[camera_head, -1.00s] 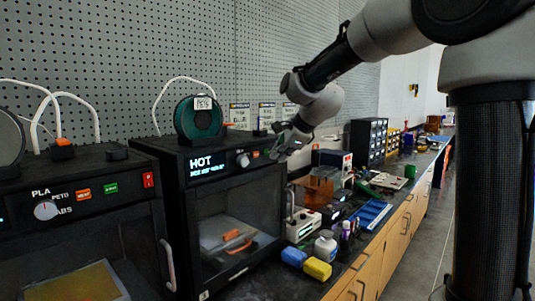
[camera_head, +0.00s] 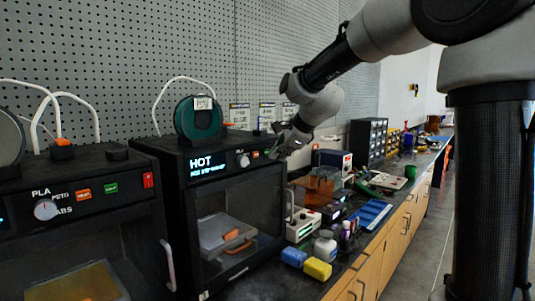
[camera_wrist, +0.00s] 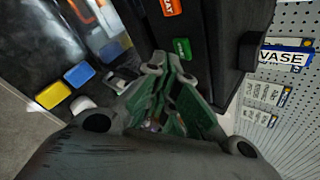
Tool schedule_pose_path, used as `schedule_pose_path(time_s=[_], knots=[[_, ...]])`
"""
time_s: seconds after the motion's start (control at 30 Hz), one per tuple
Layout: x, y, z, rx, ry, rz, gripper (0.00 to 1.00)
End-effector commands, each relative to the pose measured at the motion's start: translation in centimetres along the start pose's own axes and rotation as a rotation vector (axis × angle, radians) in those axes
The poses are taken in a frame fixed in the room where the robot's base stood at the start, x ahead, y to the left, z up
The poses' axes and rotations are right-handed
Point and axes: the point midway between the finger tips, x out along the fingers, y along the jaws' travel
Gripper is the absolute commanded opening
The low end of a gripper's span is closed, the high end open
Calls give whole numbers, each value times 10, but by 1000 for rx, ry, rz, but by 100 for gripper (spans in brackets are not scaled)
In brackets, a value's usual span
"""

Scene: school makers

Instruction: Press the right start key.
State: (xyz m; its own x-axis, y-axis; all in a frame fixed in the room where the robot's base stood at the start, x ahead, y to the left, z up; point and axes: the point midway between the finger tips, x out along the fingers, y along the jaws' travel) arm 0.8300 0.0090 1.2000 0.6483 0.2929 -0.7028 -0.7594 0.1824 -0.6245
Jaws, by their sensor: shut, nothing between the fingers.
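The right printer (camera_head: 180,180) is a black box with a lit display (camera_head: 207,167) reading HOT, a knob (camera_head: 243,160) and an orange key (camera_head: 255,154). Its green key (camera_wrist: 182,48) shows in the wrist view beside the orange key (camera_wrist: 171,7); in the head view my gripper covers that spot. My gripper (camera_head: 275,152) is shut and empty at the right end of the panel. In the wrist view its fingertips (camera_wrist: 170,68) are just below the green key. I cannot tell whether they touch it.
A left printer (camera_head: 80,220) has its own knob, orange and green keys and red switch. A green spool (camera_head: 198,118) stands on the right printer.

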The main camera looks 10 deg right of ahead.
Motion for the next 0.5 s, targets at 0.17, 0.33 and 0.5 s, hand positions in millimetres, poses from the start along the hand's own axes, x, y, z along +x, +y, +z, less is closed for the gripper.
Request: schedule_pose_path(time_s=[0.17, 0.33, 0.5], knots=[[5, -3, 4, -1, 0, 0, 0], [5, -4, 4, 0, 0, -1, 0], [5, -4, 4, 0, 0, 0, 0]])
